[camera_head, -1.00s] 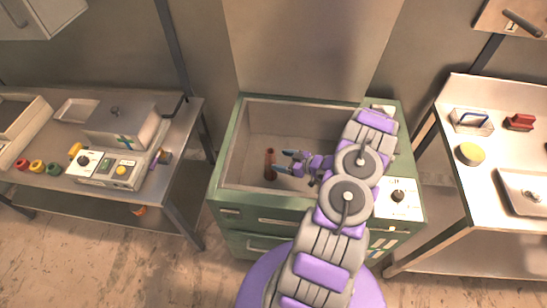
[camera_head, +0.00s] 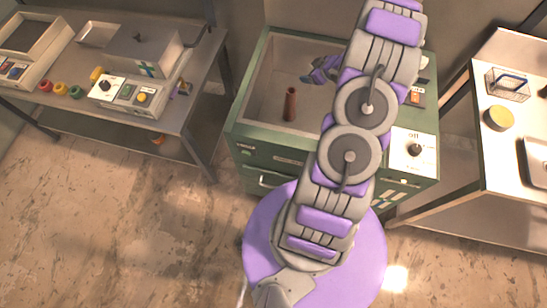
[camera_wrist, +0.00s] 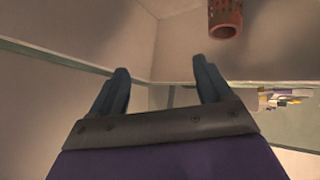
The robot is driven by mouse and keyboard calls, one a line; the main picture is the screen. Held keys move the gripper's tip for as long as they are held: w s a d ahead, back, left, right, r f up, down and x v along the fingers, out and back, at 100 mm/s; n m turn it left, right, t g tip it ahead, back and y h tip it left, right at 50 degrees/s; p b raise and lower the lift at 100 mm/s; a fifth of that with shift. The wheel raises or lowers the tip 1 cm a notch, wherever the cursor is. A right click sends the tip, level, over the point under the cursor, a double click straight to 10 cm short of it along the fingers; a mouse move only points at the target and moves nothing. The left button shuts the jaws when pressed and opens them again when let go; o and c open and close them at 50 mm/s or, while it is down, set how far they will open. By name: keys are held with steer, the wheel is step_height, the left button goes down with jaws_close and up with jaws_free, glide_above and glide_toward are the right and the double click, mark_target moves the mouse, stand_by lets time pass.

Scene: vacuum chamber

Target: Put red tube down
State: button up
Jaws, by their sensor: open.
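The red tube (camera_head: 290,104) stands upright on the floor of the open green-framed chamber (camera_head: 270,75), with nothing holding it. In the wrist view, the red tube (camera_wrist: 225,18) shows at the top right, perforated, beyond the fingertips and apart from them. My gripper (camera_wrist: 162,80) is open and empty, its two dark blue fingers spread.
A left bench (camera_head: 190,95) holds a control box (camera_head: 127,95) and several coloured rings.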

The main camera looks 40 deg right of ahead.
steer(key=s+a+r+m+g+h, duration=0.1)
steer(key=s+a+r+g+h, duration=0.15)
steer(key=a+r, duration=0.55)
steer(key=s+a+r+m+g+h, duration=0.1)
steer(key=a+r+m+g+h, duration=0.2)
steer(key=r, duration=0.8)
steer(key=s+a+r+g+y, duration=0.1)
steer(key=s+a+r+y, duration=0.1)
steer(key=s+a, duration=0.7)
steer(key=s+a+r+g+y, duration=0.2)
steer(key=s+a+r, duration=0.2)
steer(key=s+a, duration=0.5)
steer(key=s+a+r+g+y, duration=0.2)
steer(key=s+a+r, duration=0.1)
steer(key=s+a, duration=0.6)
steer(key=shift+s+a+n, duration=0.3)
steer(key=shift+s+a, duration=0.05)
steer(key=shift+a, duration=0.6)
